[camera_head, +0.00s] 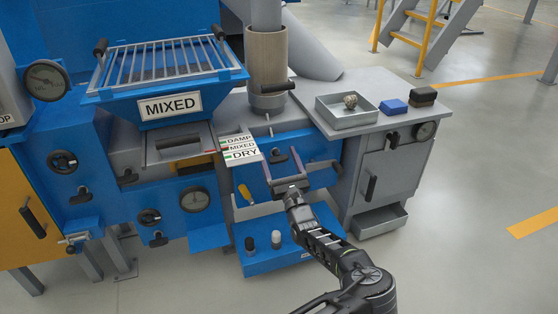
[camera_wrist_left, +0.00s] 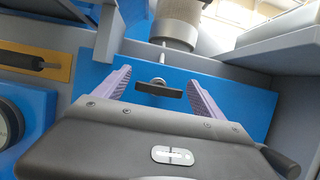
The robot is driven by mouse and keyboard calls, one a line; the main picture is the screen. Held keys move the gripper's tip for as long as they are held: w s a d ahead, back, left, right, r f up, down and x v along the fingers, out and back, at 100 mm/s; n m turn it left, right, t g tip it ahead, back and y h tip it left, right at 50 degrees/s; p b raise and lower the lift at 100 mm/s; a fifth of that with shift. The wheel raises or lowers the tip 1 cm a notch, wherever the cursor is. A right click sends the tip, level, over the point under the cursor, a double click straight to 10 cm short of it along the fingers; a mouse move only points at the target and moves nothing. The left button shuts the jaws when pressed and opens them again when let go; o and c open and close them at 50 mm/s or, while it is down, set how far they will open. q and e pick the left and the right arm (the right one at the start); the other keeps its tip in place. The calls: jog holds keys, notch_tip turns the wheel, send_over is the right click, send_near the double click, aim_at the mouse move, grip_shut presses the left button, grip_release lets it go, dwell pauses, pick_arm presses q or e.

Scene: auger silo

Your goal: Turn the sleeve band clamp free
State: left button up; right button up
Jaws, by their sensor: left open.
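The tan sleeve (camera_head: 266,58) stands upright around a grey pipe, with a dark band and a black clamp handle (camera_head: 277,88) at its lower end. The sleeve's lower part shows at the top of the left wrist view (camera_wrist_left: 180,12). My left gripper (camera_head: 279,155) is open and empty in front of the blue panel, below the sleeve and apart from the clamp handle. In the left wrist view, a black T-shaped handle (camera_wrist_left: 158,88) appears between the fingertips; I cannot tell whether they touch it. My right gripper is out of view.
A blue hopper (camera_head: 168,104) marked MIXED and a DAMP/MIXED/DRY label plate (camera_head: 240,147) are left of the gripper. To the right, a grey bench holds a tray (camera_head: 346,113), a blue block (camera_head: 393,107) and a dark block (camera_head: 423,96). A blue shelf (camera_head: 292,255) juts out below.

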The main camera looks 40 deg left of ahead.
pick_arm(q)
jog(key=shift+c, duration=0.4)
jog(key=c, duration=1.3)
jog(key=shift+n+g+p, duration=0.3)
jog(key=shift+n, duration=0.4)
jog(key=n+g+y+p, duration=0.1)
jog(key=n, duration=0.1)
jog(key=shift+n, duration=0.3)
jog(key=n+g, duration=0.1)
jog(key=n, duration=0.2)
jog(key=n+g+p, duration=0.1)
jog(key=n+g, duration=0.1)
jog(key=n, duration=0.1)
jog(key=shift+s+y, duration=0.15)
jog(key=shift+y, duration=0.25)
jog(key=n+g, duration=0.1)
jog(key=n, duration=0.3)
jog(key=n+g+h+p, duration=0.1)
jog(key=n+g, duration=0.1)
jog(key=n, duration=0.2)
jog(key=shift+a+f, duration=0.1)
jog(key=n, duration=0.2)
jog(key=n+g+h+p, duration=0.1)
jog(key=n, duration=0.1)
jog(key=shift+f+n+h, duration=0.15)
jog(key=shift+n+h, duration=0.15)
